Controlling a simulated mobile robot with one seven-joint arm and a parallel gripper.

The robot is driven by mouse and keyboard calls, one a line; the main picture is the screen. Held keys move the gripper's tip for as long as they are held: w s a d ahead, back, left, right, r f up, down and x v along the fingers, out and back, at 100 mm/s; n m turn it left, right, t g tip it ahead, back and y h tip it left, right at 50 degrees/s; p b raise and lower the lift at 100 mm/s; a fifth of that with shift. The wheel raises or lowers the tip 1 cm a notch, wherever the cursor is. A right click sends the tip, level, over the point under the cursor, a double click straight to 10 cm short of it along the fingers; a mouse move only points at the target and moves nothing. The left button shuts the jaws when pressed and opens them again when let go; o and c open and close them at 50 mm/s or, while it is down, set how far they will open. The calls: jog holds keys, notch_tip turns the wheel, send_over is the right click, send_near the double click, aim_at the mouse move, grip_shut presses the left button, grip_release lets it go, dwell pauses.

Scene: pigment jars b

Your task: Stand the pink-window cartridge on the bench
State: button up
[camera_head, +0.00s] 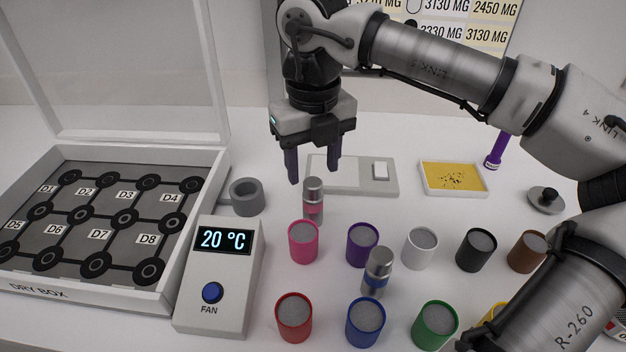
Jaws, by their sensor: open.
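The pink-window cartridge (313,187) is a silver cylinder with a pink band. It is upright, just behind the pink jar (303,243), and appears to stand on the bench (270,276); the jar's closeness makes its base hard to see fully. My gripper (314,177) points down, open, with its two dark fingers apart. In the picture the cartridge's top shows between and slightly below the fingertips. I see no finger touching it, though the depth between them is hard to judge. A similar cartridge with a blue band (377,272) stands between the purple and blue jars.
Purple (361,245), white (421,248), red (294,318), blue (365,322) and other jars crowd the front. A grey ring holder (246,197), fan box (222,292) and open dry box (95,297) are left. A flat white device (345,183) lies behind.

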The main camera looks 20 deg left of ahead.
notch_tip(320, 180, up, 8)
jog(key=shift+f, duration=0.2)
